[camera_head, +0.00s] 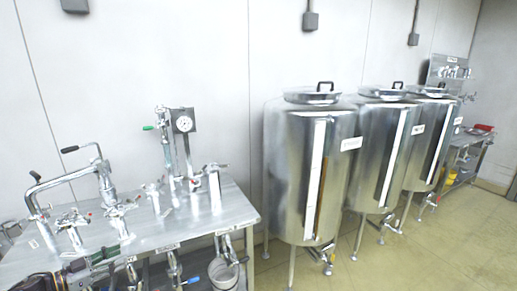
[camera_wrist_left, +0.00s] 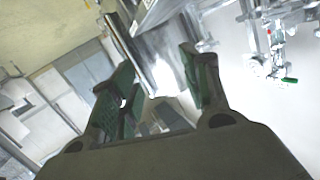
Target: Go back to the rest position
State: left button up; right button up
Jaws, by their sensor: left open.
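My left gripper (camera_wrist_left: 158,82) shows large in the left wrist view, with its two green-padded fingers spread apart and nothing between them. In the head view, the dark left gripper (camera_head: 100,264) is at the bottom left, by the front edge of the metal workbench (camera_head: 226,208). It is partly cut off by the picture's lower edge and hard to tell from the fittings there. My right gripper is in neither view.
Pipes and valves (camera_head: 72,222) and a pressure gauge (camera_head: 183,124) stand on the bench. A steel pot (camera_head: 224,272) is below its front edge. Several shiny steel tanks (camera_head: 338,170) on legs stand to the right. The floor (camera_head: 440,250) at the right front is clear.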

pick_arm(q)
jog(key=s+a+f+n+t+y, duration=0.1)
jog(key=s+a+f+n+y, duration=0.15)
jog(key=f, duration=0.75)
jog(key=s+a+f+n+y, duration=0.1)
jog(key=a+f+n+y, duration=0.2)
jog(key=f, duration=0.7)
jog(key=s+d+f+n+g+y, duration=0.1)
jog(key=s+f+g+y, duration=0.1)
jog(key=s+f, duration=0.7)
jog(key=s+d+f+n+g+y, duration=0.1)
jog(key=s+d+f+y, duration=0.2)
jog(key=f, duration=0.9)
jog(key=s+d+f+g, duration=0.3)
jog(key=s+d+f, duration=0.2)
jog(key=s+f, duration=0.4)
jog(key=s+d+f+g, duration=0.2)
jog(key=s+d+f, duration=0.35)
jog(key=s, duration=0.45)
jog(key=s+d+f+g, duration=0.2)
jog(key=s+d, duration=0.4)
jog(key=s, duration=0.3)
jog(key=s+d+f+g, duration=0.2)
jog(key=s+d+f, duration=0.2)
jog(key=s+d, duration=0.3)
jog(key=shift+s+d+f+g, duration=0.3)
jog(key=shift+s+f, duration=0.1)
jog(key=shift+s, duration=0.45)
